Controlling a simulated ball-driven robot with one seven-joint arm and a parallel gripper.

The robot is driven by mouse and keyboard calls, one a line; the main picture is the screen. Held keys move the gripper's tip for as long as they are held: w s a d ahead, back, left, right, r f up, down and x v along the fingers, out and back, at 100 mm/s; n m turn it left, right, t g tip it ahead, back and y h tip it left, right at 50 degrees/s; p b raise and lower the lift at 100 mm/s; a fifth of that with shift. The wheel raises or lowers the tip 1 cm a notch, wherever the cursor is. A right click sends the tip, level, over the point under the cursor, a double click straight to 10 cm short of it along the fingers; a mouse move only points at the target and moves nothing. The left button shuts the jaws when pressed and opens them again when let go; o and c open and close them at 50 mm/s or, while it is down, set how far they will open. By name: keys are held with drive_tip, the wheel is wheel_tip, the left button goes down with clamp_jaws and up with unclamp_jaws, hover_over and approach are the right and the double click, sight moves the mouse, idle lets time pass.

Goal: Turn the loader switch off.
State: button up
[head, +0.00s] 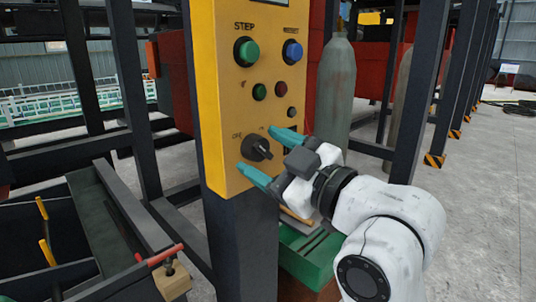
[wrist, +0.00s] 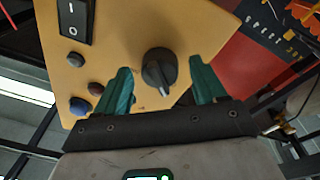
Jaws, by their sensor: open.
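A black rotary knob (head: 257,148) is low on the yellow control panel (head: 215,90), with small blurred labels above it. It also shows in the wrist view (wrist: 160,70), its pointer ridge running roughly up and down in that picture. My gripper (head: 256,149) is open, its teal fingers one on each side of the knob; they also flank it in the wrist view (wrist: 161,76). I cannot tell whether they touch it. A black rocker switch marked I and O (wrist: 76,18) is at the wrist view's upper left. I see no readable loader label.
Above the knob are a green STEP button (head: 246,52), a blue button (head: 292,52), a red button (head: 281,88) and smaller ones. A grey gas cylinder (head: 336,90) stands behind the panel. A red-handled lever (head: 160,256) is at lower left. Dark posts surround; open floor lies right.

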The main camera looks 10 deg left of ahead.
drive_tip(key=v, duration=1)
drive_tip(key=shift+s+d, duration=0.25)
drive_tip(key=shift+d, duration=0.05)
drive_tip(key=shift+f, duration=0.1)
drive_tip(key=d+f+m+h, duration=0.3)
drive_tip(key=f+m, duration=0.1)
drive_tip(key=f, duration=0.5)
drive_tip(key=d+f+m+h, duration=0.3)
drive_tip(key=d+f+m, duration=0.1)
drive_tip(key=f, duration=0.6)
drive_tip(key=s+d+f+m+g+h, duration=0.25)
drive_tip(key=s+d+f, duration=0.2)
drive_tip(key=f, duration=0.45)
drive_tip(key=s+d+f+m+g+h, duration=0.25)
drive_tip(key=s+d+f, duration=0.2)
drive_tip(key=f, duration=0.55)
drive_tip(key=s+d+f+m+g+h, duration=0.2)
drive_tip(key=s+d+f+g, duration=0.15)
drive_tip(key=s+f, duration=0.45)
drive_tip(key=s+d+f+m+g+h, duration=0.25)
drive_tip(key=s+d, duration=0.25)
drive_tip(key=s, duration=0.7)
wheel_tip(320, 180, up, 13)
drive_tip(key=p, duration=1.3)
drive_tip(key=shift+w, duration=0.35)
